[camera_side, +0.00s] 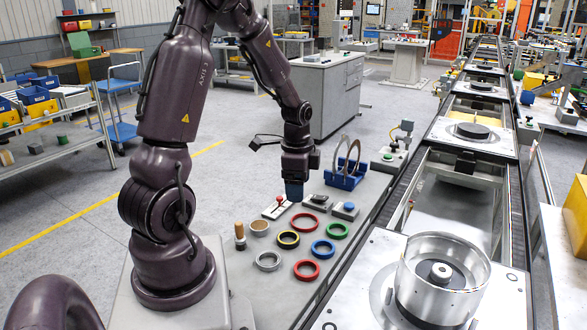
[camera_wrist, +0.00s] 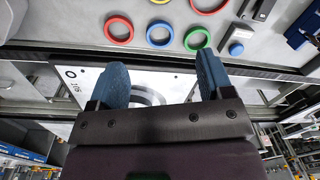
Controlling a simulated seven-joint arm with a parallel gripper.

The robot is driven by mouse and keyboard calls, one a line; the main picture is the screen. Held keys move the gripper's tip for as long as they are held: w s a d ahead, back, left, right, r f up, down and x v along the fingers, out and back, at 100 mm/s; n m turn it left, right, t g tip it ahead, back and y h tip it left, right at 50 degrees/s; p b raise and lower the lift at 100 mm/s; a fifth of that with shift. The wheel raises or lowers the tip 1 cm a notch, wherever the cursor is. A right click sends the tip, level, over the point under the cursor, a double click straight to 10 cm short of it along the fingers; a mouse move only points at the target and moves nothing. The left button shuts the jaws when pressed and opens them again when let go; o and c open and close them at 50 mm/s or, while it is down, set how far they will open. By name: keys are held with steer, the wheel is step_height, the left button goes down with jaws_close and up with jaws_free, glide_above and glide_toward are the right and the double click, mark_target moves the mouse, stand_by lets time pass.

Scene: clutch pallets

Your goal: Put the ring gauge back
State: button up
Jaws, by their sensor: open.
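Several rings lie flat on the grey bench: a steel ring (camera_side: 268,261), a tan ring (camera_side: 260,228), a yellow-and-black ring (camera_side: 288,240), a large red ring (camera_side: 305,222), a green ring (camera_side: 338,230), a blue ring (camera_side: 323,249) and a small red ring (camera_side: 306,270). A blue rack (camera_side: 343,181) behind them holds upright metal hoops (camera_side: 352,158). I cannot tell which of these is the ring gauge. My gripper (camera_side: 294,190) hangs above the bench's far part, left of the rack. In the wrist view, its blue fingers (camera_wrist: 162,78) are apart with nothing held between them.
A metal cylinder (camera_side: 442,283) stands on the near pallet (camera_side: 352,290) of the conveyor, right of the bench. A wood-handled tool (camera_side: 239,236) stands beside the rings. A red-knobbed device (camera_side: 278,207) and a blue-buttoned box (camera_side: 346,210) sit near my gripper.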

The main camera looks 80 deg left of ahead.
steer(key=w+d+r+n+t+y, duration=0.1)
steer(key=d+r+n+t, duration=0.1)
steer(key=d+r, duration=0.9)
steer(key=s+d+r+n+t, duration=0.1)
steer(key=s+d+r, duration=0.2)
steer(key=d+r, duration=0.1)
steer(key=s+d+r+n+t+h, duration=0.1)
steer(key=s+d+r+n+t, duration=0.1)
steer(key=d, duration=0.5)
steer(key=shift+s+d+r, duration=0.2)
steer(key=shift+s+r, duration=0.65)
steer(key=shift+s, duration=0.15)
